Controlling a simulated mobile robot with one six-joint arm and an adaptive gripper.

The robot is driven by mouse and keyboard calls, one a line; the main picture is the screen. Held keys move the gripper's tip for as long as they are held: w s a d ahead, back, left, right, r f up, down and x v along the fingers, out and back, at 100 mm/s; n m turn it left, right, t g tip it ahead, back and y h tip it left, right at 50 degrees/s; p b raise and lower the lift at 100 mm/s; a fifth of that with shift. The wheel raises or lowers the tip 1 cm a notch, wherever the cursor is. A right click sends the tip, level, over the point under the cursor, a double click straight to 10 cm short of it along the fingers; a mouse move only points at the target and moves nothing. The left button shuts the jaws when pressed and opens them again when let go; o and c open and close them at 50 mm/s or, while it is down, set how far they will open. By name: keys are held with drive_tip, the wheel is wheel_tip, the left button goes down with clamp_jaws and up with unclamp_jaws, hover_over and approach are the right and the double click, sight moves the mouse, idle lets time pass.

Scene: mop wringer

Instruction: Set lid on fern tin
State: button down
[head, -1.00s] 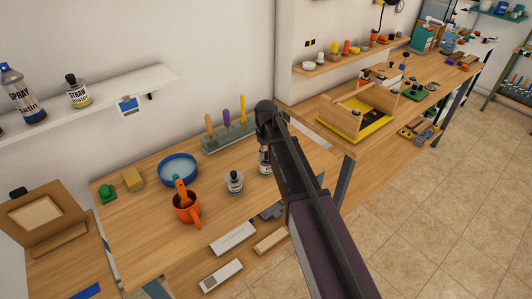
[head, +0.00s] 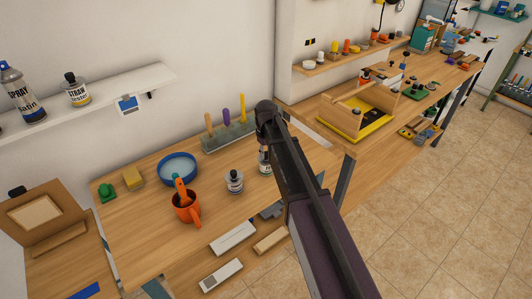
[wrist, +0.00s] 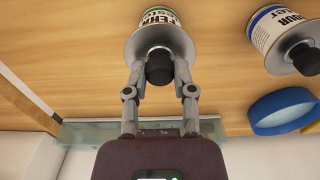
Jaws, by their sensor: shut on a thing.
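The fern tin (wrist: 160,20) stands on the workbench, with a white label ending in "ERN" and a grey conical top. In the head view the tin (head: 264,163) is partly hidden behind my arm. The black lid (wrist: 160,68) is over the middle of the cone, between my fingertips. My gripper (wrist: 160,76) is shut on this lid. The lid looks in line with the tin's neck, but I cannot tell whether it is seated or just above.
A similar tin with a black cap (head: 234,182) stands to the left, its label ending in "OUR".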

sight(266, 153)
drive_tip(key=shift+c, duration=1.8)
unclamp_jaws()
drive_tip(key=shift+r, duration=0.15)
drive_tip(key=shift+r+p, duration=3.4)
drive_tip(key=shift+p, duration=0.15)
drive_tip(key=s+d+m, duration=0.3)
drive_tip(key=s+d, duration=0.4)
drive_tip(key=s, duration=0.4)
drive_tip(key=s+d+m, duration=0.4)
drive_tip(key=s+d, duration=0.3)
drive_tip(key=s, duration=0.4)
drive_tip(key=shift+d, duration=0.25)
